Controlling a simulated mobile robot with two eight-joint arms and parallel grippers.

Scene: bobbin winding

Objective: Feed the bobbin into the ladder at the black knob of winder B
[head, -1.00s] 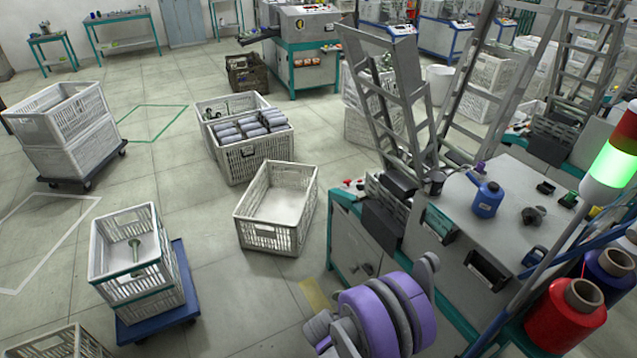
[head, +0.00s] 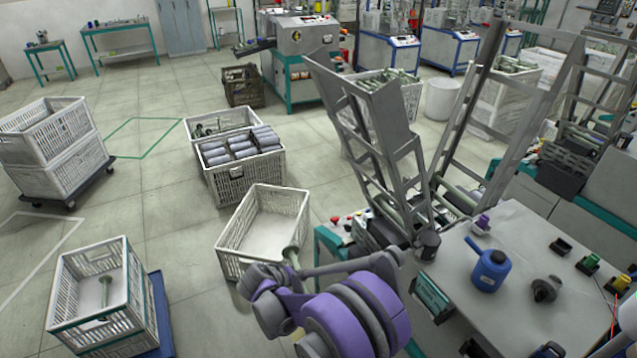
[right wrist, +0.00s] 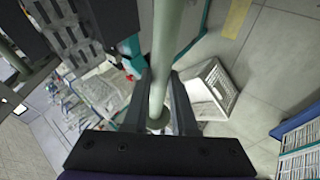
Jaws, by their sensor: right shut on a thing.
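My right gripper (right wrist: 162,112) is shut on a pale green bobbin (right wrist: 164,60), its shaft running between the fingers in the right wrist view. In the head view the bobbin's end (head: 291,256) shows above my purple and grey wrist, in front of an empty crate. A winder (head: 520,245) stands on the right, with tall grey ladders (head: 375,130) rising behind it. Greenish bars lie low between the ladder rails. A black knob (head: 561,247) sits on its top, among purple, green and yellow ones. The bobbin is apart from the ladders. No letter is readable. My left gripper is out of view.
A blue bottle (head: 488,270) and a dark round part (head: 546,289) stand on the winder top. An empty white crate (head: 268,220) is on the floor left of it. A crate of grey rolls (head: 245,175) is behind. Open floor lies between the crates.

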